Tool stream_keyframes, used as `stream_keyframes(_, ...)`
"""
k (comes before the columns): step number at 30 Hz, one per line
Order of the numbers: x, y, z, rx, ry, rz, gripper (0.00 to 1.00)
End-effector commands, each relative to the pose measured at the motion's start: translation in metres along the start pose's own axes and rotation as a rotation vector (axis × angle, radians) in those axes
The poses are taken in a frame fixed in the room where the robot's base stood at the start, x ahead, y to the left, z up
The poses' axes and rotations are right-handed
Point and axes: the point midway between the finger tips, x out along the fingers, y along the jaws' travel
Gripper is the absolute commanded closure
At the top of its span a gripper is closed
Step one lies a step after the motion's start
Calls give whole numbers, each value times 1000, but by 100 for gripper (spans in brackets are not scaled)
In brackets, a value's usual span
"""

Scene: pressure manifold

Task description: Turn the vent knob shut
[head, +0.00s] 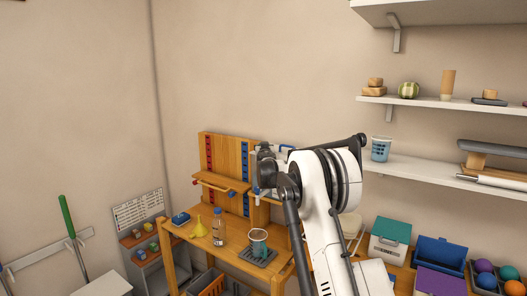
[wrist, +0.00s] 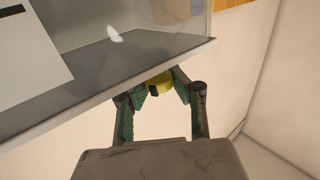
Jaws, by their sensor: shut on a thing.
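A yellow knob (wrist: 160,83) shows in the wrist view, just below the lower edge of a grey panel. It has a dark part on its left side. I take it for the vent knob. My gripper (wrist: 158,90) is shut on it, with one green-lined finger on each side. In the head view my gripper (head: 264,188) is in front of the wooden pegboard bench, seen small and partly hidden by my arm. The knob cannot be made out in the head view.
The grey panel (wrist: 130,55) with a pale rim fills the upper left of the wrist view, close above the fingers. Shelves (head: 440,105) line the right wall.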

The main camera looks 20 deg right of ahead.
Motion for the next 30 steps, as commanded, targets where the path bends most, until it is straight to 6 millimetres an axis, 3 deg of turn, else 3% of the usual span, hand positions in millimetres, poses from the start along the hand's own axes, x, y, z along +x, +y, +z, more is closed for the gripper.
stream_keyframes(15, 0, 2, 2, 0, 0, -407, 100)
stream_keyframes(30, 0, 0, 0, 0, 0, -562, 100)
